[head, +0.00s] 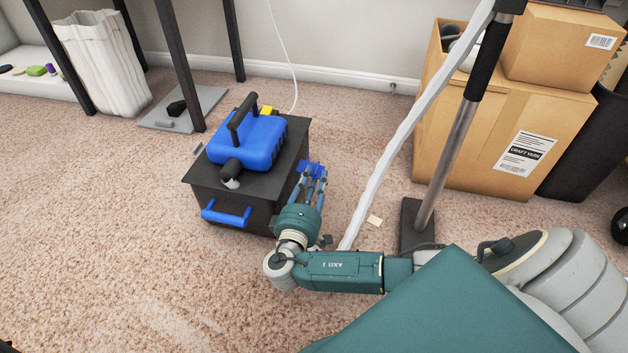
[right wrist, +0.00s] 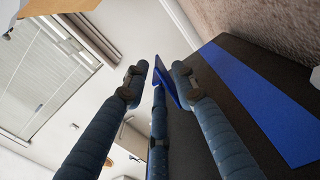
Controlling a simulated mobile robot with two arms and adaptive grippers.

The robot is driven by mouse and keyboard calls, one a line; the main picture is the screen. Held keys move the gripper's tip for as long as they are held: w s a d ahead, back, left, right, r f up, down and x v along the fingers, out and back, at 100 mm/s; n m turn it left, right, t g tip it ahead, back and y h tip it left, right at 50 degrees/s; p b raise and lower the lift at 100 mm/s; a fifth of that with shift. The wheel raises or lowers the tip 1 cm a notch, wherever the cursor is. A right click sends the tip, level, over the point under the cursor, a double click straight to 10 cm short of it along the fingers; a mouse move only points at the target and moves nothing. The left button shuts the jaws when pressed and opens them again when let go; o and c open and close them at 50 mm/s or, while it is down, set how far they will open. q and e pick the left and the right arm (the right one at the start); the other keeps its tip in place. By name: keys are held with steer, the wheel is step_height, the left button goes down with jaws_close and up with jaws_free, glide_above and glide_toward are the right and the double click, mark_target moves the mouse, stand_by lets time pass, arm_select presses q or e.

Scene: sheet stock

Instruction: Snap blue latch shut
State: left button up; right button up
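A black box (head: 238,206) stands on the carpet in the head view, with a blue handle (head: 226,216) on its front. The blue latch (head: 306,167) is at the box's right side, near the top edge, and looks swung outward. My right gripper (head: 318,172) is at the latch, its fingers pointing away from me. In the right wrist view the fingers of this gripper (right wrist: 160,75) are spread, with a gap between the tips. The latch (right wrist: 168,85) shows just beyond and between the tips; I cannot tell whether they touch. My left gripper is out of view.
A blue machine (head: 250,142) with a black handle sits on the box lid. Cardboard boxes (head: 500,130) and a metal pole (head: 455,150) stand to the right. A white bin (head: 103,60) and dark table legs are behind left. Carpet is clear at front left.

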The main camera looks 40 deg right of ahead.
jaws_close()
step_height(320, 180, up, 2)
steer(key=n+p, duration=0.1)
steer(key=p, duration=0.1)
steer(key=n+p, duration=0.2)
steer(key=p, duration=0.1)
steer(key=n+p, duration=0.1)
steer(key=p, duration=0.2)
steer(key=shift+a+r, duration=0.1)
steer(key=shift+r, duration=0.15)
steer(key=shift+w+n+p, duration=0.1)
steer(key=shift+n+p, duration=0.3)
steer(key=shift+n, duration=0.4)
steer(key=shift+f, duration=0.1)
steer(key=shift+o, duration=1)
jaws_free()
steer(key=v, duration=0.7)
steer(key=shift+a, duration=0.2)
